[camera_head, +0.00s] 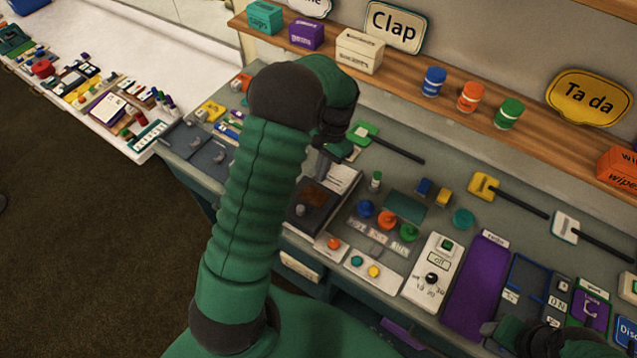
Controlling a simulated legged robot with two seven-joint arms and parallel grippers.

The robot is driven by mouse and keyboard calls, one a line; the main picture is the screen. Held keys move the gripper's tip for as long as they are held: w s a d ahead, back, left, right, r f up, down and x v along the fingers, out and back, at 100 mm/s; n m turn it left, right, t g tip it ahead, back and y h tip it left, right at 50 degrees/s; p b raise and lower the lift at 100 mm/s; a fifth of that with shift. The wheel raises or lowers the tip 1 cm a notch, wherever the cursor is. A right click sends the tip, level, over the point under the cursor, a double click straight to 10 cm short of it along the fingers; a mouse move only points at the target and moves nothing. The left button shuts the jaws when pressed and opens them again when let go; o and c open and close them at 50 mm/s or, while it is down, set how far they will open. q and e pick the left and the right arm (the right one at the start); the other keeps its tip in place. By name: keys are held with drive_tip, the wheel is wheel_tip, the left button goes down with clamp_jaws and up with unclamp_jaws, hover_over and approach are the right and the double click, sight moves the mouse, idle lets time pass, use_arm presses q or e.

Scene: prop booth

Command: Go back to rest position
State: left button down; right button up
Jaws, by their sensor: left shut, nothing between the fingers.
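My left arm, green and ribbed, rises from the bottom and bends over the desk. Its left gripper (321,164) points down over the open dark box with white paper, shut and empty. Part of the desk behind the arm is hidden. At the bottom right edge a dark green part of my right arm shows, with what looks like the right gripper (489,328) low near the purple panel. Its fingers are too small and cut off to tell open from shut.
The grey desk (400,160) is crowded with a purple panel (477,287), a dial box (434,273), coloured buttons and black-handled paddles. A wooden shelf (400,75) behind holds boxes, three cans and signs. A white table (110,50) stands at left. Dark floor (80,250) is clear.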

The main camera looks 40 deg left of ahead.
use_arm(q)
drive_tip(key=s+d+t+b, duration=0.2)
drive_tip(key=s+d, duration=0.3)
drive_tip(key=d, duration=0.3)
drive_tip(key=s+d+f+t+b, duration=0.1)
drive_tip(key=s+d+t+b, duration=0.2)
drive_tip(key=s+d, duration=0.3)
drive_tip(key=shift+d+t+b, duration=0.3)
drive_tip(key=shift+d+b, duration=0.2)
drive_tip(key=shift+d, duration=0.55)
use_arm(e)
wheel_tip(320, 180, down, 6)
drive_tip(key=d, duration=0.1)
drive_tip(key=shift+s+f, duration=0.2)
drive_tip(key=shift+s, duration=0.2)
